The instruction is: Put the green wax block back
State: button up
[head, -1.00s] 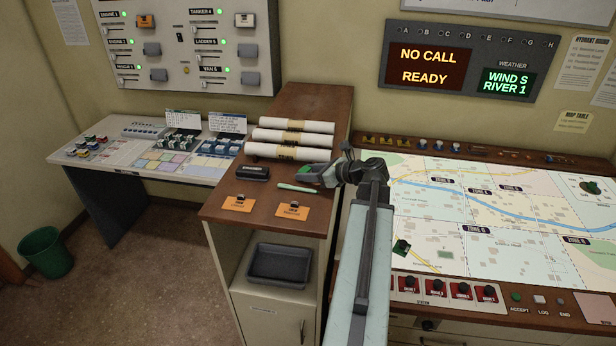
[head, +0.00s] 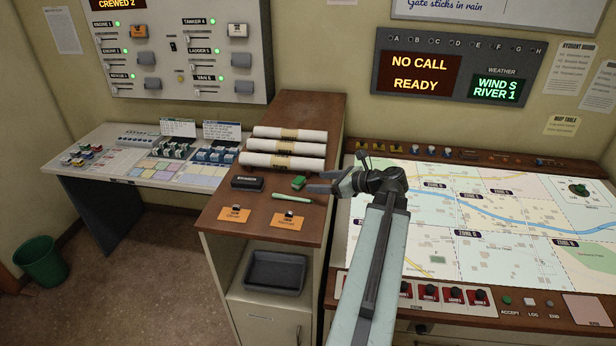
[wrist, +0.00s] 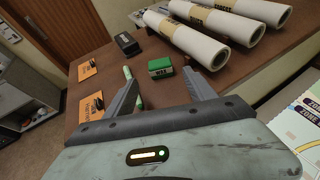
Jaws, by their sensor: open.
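The green wax block (head: 298,182) lies on the brown top of the cabinet (head: 262,217), in front of the white paper rolls. In the wrist view the block (wrist: 160,68) sits at or just beyond the fingertips, between their lines, with a gap on both sides. My gripper (head: 310,182) is open and empty, to the right of the block in the head view and low over the cabinet top. It also shows open in the wrist view (wrist: 161,80).
Three paper rolls (head: 284,147) lie behind the block. A black box (head: 247,183), a green pen (head: 291,197) and orange cards (head: 289,222) are close by. A dark tray (head: 276,272) sits on the shelf below. The map table (head: 480,215) is at the right.

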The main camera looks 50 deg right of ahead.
jog(key=p+v, duration=0.1)
jog(key=v, duration=0.3)
jog(key=shift+s, duration=0.1)
